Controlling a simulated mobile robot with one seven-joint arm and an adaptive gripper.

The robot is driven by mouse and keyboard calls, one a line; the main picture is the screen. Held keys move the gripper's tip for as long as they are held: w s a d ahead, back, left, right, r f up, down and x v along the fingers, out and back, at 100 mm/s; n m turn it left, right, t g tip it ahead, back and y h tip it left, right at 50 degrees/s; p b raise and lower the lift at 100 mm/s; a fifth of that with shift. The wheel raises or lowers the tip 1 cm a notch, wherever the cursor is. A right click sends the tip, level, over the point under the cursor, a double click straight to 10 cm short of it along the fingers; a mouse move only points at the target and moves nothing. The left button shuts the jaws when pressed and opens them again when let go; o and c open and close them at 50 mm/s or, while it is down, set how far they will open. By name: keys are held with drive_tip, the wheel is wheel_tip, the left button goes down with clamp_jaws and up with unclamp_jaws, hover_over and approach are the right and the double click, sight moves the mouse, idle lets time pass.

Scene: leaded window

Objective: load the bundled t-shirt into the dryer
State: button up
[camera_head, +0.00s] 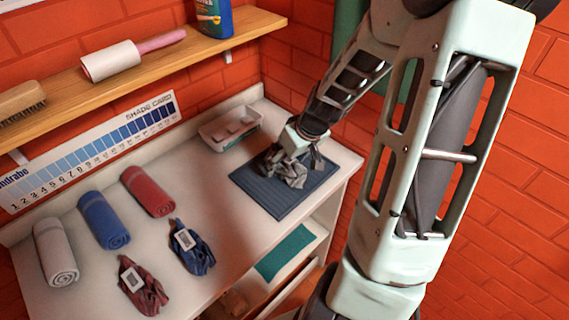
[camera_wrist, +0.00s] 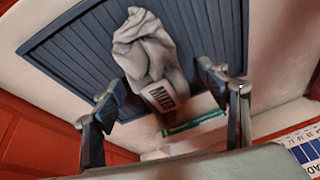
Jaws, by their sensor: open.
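A grey bundled t-shirt (camera_head: 291,175) lies on a ribbed dark blue mat (camera_head: 264,198) at the right end of the white counter. In the wrist view the bundle (camera_wrist: 150,52) is crumpled, with a dark-lettered label on its near end. My gripper (camera_head: 288,163) points down over it in the head view. In the wrist view my gripper (camera_wrist: 164,88) is open, one finger on each side of the bundle's labelled end, with visible gaps. Part of the bundle is hidden by my gripper in the head view. No dryer is recognisable in either view.
A red bundle (camera_head: 142,290) and a blue bundle (camera_head: 192,249), both tagged, lie left on the counter near rolled towels (camera_head: 103,219). A small tray (camera_head: 229,128) stands behind the mat. A wooden shelf (camera_head: 150,68) runs above. A teal cloth (camera_head: 287,251) shows below the counter.

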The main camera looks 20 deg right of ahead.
drive_tip(key=shift+w+f, duration=0.15)
drive_tip(key=shift+f, duration=0.35)
drive_tip(key=shift+c, duration=0.6)
drive_tip(key=c, duration=1.3)
drive_tip(key=shift+c, duration=0.2)
drive_tip(key=shift+r, duration=0.1)
